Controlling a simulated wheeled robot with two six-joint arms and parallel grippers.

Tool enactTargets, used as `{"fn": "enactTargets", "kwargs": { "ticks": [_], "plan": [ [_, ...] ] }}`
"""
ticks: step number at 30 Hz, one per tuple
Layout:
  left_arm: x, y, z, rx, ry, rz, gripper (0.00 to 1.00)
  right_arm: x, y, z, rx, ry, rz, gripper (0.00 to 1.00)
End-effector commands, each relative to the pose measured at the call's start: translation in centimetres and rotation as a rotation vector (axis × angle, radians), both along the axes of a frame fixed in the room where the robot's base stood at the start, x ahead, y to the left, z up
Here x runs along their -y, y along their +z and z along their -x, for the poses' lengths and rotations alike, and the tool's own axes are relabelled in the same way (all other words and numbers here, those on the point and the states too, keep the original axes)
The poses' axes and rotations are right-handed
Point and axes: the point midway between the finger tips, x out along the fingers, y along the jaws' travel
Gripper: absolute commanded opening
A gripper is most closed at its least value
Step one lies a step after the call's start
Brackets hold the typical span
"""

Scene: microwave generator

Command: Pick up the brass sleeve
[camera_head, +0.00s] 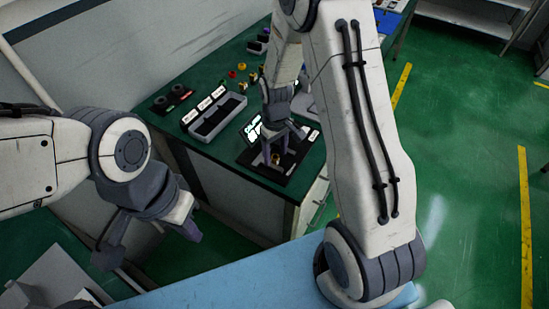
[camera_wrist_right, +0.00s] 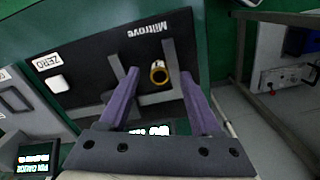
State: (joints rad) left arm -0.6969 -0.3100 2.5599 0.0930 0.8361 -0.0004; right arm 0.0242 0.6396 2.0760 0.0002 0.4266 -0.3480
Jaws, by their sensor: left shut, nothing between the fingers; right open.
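The brass sleeve (camera_wrist_right: 158,72) shows its open ring end in the right wrist view, sitting at a grey fixture (camera_wrist_right: 172,62) on a black plate (camera_wrist_right: 95,55) marked "ZERO". In the head view the sleeve (camera_head: 276,159) is small on the plate (camera_head: 248,161), below my right gripper (camera_head: 279,151). My right gripper's purple fingers (camera_wrist_right: 159,80) are open, one on each side of the sleeve in the picture. I cannot tell whether they touch it. My left gripper (camera_head: 190,233) is shut and empty, away from the bench at lower left.
A dark tray (camera_head: 217,118) with labelled slots lies on the green bench left of the plate. Small red (camera_head: 232,74), yellow (camera_head: 241,66) and brass (camera_head: 242,87) parts stand behind it. A lit display (camera_head: 252,131) is beside my right gripper. Green floor lies right.

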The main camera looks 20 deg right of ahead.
Motion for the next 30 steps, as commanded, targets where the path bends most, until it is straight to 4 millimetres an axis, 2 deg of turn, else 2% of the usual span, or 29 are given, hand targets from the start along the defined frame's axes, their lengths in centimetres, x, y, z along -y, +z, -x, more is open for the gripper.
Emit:
{"fn": "enactTargets", "kwargs": {
  "ticks": [3,9,11,12,14,15,25,30],
  "plan": [
    [0.0,0.1,0.0,0.0,0.0,0.0,0.0,0.0,-0.7,0.0,0.0,0.0,0.0,0.65],
    [0.0,0.1,0.0,0.0,0.0,0.0,0.0,0.0,-0.8,0.0,0.001,-0.001,0.0,0.65],
    [0.0,0.1,0.0,0.0,0.0,0.0,0.0,0.0,-0.8,0.0,0.001,-0.001,0.0,0.46],
    [0.0,0.1,0.0,0.0,0.0,0.0,0.0,0.0,-0.8,0.0,0.001,-0.001,0.0,0.3],
    [0.0,0.1,0.0,0.0,0.0,0.0,0.0,0.0,-0.8,0.0,0.001,-0.001,0.0,0.07],
    [0.0,0.1,0.0,0.0,0.0,0.0,0.0,0.0,-0.8,0.0,0.001,-0.001,0.0,0.0],
    [0.0,0.0,0.0,0.0,0.0,0.0,0.0,0.0,-0.6,0.0,0.001,-0.001,0.0,0.0],
    [0.0,-0.2,0.0,0.0,0.0,0.0,0.0,0.0,0.4,-0.1,0.003,0.0,0.0,0.0]
  ]
}}
